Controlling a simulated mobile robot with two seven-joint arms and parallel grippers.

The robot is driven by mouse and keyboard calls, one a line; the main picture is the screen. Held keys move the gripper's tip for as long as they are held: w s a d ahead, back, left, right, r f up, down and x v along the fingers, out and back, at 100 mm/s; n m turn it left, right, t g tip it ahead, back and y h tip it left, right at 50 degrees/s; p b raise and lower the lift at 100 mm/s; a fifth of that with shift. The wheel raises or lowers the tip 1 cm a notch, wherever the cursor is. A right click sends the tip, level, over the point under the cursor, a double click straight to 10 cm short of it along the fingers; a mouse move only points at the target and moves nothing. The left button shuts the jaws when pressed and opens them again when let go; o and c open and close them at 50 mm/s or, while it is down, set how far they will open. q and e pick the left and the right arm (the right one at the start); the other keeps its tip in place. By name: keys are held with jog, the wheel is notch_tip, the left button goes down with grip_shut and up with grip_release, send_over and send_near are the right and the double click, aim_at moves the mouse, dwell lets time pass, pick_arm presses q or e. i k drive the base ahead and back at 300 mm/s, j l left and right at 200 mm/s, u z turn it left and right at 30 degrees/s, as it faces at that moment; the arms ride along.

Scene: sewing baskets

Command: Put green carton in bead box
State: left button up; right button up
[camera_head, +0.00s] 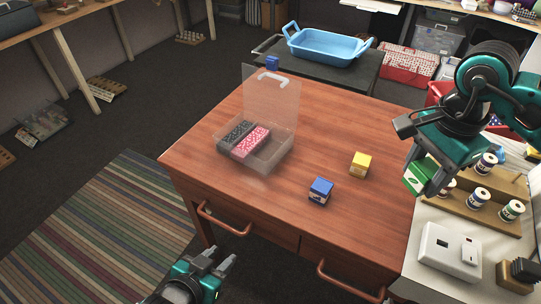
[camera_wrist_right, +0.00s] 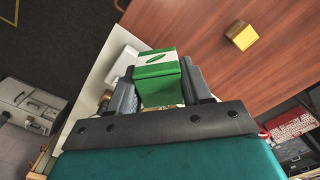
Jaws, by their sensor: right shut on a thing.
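The green carton (camera_head: 416,178) has a white band and is held by my right gripper (camera_head: 424,174), at the right edge of the wooden table. In the right wrist view the carton (camera_wrist_right: 158,78) sits between the two fingers of the right gripper (camera_wrist_right: 162,88). The bead box (camera_head: 256,167) is clear plastic with its lid (camera_head: 272,97) standing up. It holds a dark pack (camera_head: 235,135) and a pink pack (camera_head: 251,142) side by side on its left; its right part looks empty. My left gripper (camera_head: 217,262) is low at the front, apart from the table, its fingers seemingly spread.
A blue carton (camera_head: 320,192) and a yellow carton (camera_head: 360,164) stand on the table between the bead box and my right gripper. Thread spools (camera_head: 479,199) on a wooden rack and a white switch box (camera_head: 449,251) are at the right. A blue tray (camera_head: 328,46) is behind.

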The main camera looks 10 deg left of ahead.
aim_at(269, 157)
jog(key=j+z, duration=0.1)
jog(key=j, duration=0.4)
jog(key=k+j, duration=0.15)
jog(key=j, duration=0.3)
jog(key=i+j+z, duration=0.1)
jog(key=j, duration=0.3)
jog(key=i+j+z, duration=0.1)
jog(key=j, duration=0.3)
jog(key=i+j, duration=0.25)
jog(key=i+j+z, duration=0.1)
jog(key=i+j, duration=0.15)
jog(key=j, duration=0.15)
